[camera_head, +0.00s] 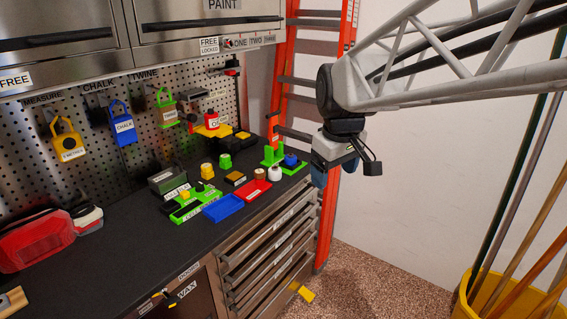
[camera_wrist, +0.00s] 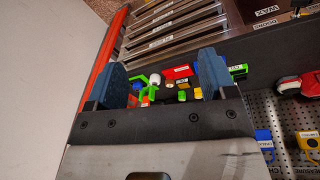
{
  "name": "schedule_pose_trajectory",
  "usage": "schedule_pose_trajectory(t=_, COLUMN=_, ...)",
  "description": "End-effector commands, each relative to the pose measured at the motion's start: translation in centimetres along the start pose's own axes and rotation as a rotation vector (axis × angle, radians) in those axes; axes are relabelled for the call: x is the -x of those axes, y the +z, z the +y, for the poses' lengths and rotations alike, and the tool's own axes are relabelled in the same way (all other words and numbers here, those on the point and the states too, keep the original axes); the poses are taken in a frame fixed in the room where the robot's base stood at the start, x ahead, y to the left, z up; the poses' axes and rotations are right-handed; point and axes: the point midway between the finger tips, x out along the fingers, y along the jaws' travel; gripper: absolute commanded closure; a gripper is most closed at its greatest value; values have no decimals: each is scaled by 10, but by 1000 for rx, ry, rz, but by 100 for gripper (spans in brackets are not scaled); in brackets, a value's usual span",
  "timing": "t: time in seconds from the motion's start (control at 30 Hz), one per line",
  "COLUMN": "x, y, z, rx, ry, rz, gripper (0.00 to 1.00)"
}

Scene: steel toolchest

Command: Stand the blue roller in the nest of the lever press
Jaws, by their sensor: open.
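A small blue piece (camera_head: 291,160), which looks like the blue roller, sits at the green stand (camera_head: 273,155) near the right end of the dark worktop. Whether it stands or lies is too small to tell. The stand has an upright post and also shows in the wrist view (camera_wrist: 149,94). I cannot tell for certain which fixture is the lever press; a red and yellow device (camera_head: 211,124) stands farther back by the pegboard. My gripper (camera_head: 334,176) hangs in the air right of the worktop. In the wrist view its blue fingers (camera_wrist: 160,76) are wide apart with nothing held.
A blue tray (camera_head: 222,208), a red tray (camera_head: 252,191) and a green tray (camera_head: 187,215) lie near the front edge among several small blocks. A red case (camera_head: 36,241) is at the left. A red ladder (camera_head: 281,75) stands behind.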

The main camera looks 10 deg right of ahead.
Motion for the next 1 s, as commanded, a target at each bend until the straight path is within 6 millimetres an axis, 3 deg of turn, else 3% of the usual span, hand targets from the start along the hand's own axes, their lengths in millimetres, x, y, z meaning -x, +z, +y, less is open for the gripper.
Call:
schedule_pose_trajectory(t=0.3, x=-12, y=86, z=-43, rx=-224, ry=12, rz=29, gripper=23)
schedule_pose_trajectory(t=0.6, x=-32, y=153, z=-77, rx=-414, ry=17, rz=55, gripper=23)
schedule_pose_trajectory(t=0.8, x=-41, y=173, z=-87, rx=-475, ry=17, rz=62, gripper=23)
schedule_pose_trajectory(t=1.0, x=-43, y=176, z=-89, rx=-484, ry=17, rz=63, gripper=23)
